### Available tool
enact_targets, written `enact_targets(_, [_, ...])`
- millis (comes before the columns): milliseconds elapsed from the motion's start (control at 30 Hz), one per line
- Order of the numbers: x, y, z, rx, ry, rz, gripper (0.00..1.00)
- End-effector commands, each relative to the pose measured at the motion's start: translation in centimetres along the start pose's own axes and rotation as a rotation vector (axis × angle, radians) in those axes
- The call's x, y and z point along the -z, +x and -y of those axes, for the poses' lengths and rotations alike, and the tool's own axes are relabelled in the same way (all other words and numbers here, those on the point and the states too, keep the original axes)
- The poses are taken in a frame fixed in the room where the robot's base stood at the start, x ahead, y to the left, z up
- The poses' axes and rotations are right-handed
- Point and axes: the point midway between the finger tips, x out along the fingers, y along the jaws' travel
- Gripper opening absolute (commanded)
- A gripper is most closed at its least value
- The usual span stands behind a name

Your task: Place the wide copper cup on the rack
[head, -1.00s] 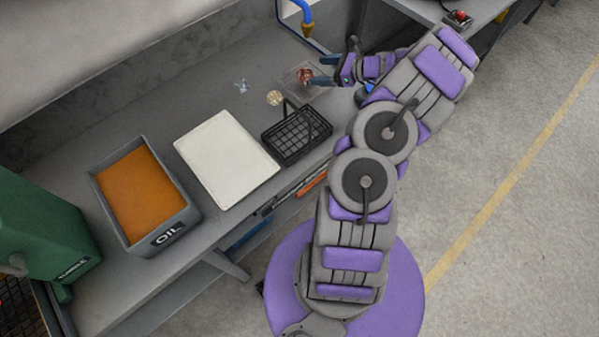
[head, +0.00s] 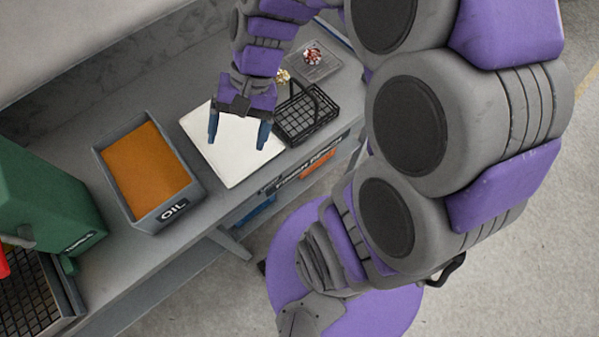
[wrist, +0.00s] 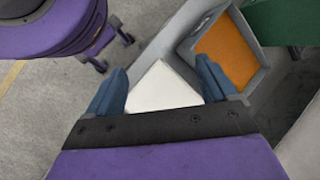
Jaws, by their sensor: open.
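My gripper (head: 238,136) is open and empty above the white board (head: 222,166), fingers pointing down. In the wrist view, the open fingers (wrist: 162,88) frame the same board (wrist: 160,92). I cannot make out a wide copper cup as such. Small reddish copper-coloured pieces (head: 313,57) lie in a clear tray (head: 328,70) at the back right of the bench, too small to tell their shape. No rack is clearly identified; a black mesh basket with a handle (head: 305,116) stands right of the board, and a dark grid (head: 30,300) shows at lower left.
An OIL bin with orange contents (head: 145,172) stands left of the board, also in the wrist view (wrist: 228,48). A green machine (head: 45,205) stands further left. Small brass-coloured pieces (head: 283,75) lie behind the basket. The bench's front edge is near the board.

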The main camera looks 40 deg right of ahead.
Motion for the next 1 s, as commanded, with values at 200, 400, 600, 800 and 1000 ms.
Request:
enact_targets(200, [-6.2,0.6,-4.5,-0.245,-0.257,-0.057,0.86])
enact_targets(400, [-9.2,0.3,-8.7,-0.411,-0.41,-0.095,0.86])
enact_targets(600, [-10.1,0.0,-10.7,-0.478,-0.467,-0.106,0.86])
enact_targets(800, [-10.1,0.1,-10.7,-0.482,-0.47,-0.106,0.86])
enact_targets(1000, [-10.1,0.1,-10.7,-0.481,-0.469,-0.106,0.86])
